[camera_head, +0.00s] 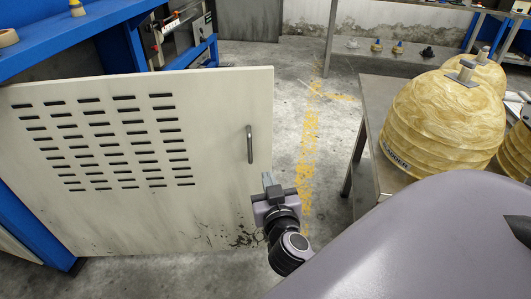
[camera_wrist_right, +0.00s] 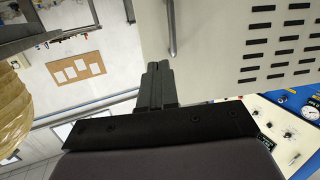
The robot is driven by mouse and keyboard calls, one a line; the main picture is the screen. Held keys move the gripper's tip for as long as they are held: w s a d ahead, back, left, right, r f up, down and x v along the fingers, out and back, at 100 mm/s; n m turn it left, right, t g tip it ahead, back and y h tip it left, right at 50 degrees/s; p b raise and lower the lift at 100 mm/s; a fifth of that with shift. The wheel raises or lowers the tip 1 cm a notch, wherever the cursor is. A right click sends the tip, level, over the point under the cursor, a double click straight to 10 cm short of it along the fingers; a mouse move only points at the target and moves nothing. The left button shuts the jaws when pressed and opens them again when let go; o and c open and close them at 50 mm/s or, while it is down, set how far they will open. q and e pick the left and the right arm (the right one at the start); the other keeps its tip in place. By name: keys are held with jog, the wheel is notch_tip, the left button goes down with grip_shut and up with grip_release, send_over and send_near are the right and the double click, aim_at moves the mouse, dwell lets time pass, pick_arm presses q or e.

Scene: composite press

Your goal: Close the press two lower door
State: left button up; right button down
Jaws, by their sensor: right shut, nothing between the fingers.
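The press lower door (camera_head: 215,120) is a large off-white panel with several rows of dark slots. It stands swung out from the blue press frame (camera_head: 30,225), across the left half of the head view. Its grey bar handle (camera_head: 250,144) is upright near the door's right edge. My right gripper (camera_head: 268,180) is beside the door's right edge, below the handle. In the right wrist view its fingers (camera_wrist_right: 158,80) are together and empty, close to the door (camera_wrist_right: 225,60) and the handle (camera_wrist_right: 171,30). I cannot tell whether they touch the door. My left gripper is not in view.
A metal table (camera_head: 372,150) at the right holds large yellow wound domes (camera_head: 440,120). Bare concrete floor with worn yellow marking (camera_head: 310,130) lies between door and table.

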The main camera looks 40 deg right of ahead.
jog(key=r+m+h+b, duration=0.1)
jog(key=m+h, duration=0.1)
jog(key=p, duration=0.2)
send_near(264, 128)
jog(key=x, duration=0.5)
jog(key=shift+x, duration=0.95)
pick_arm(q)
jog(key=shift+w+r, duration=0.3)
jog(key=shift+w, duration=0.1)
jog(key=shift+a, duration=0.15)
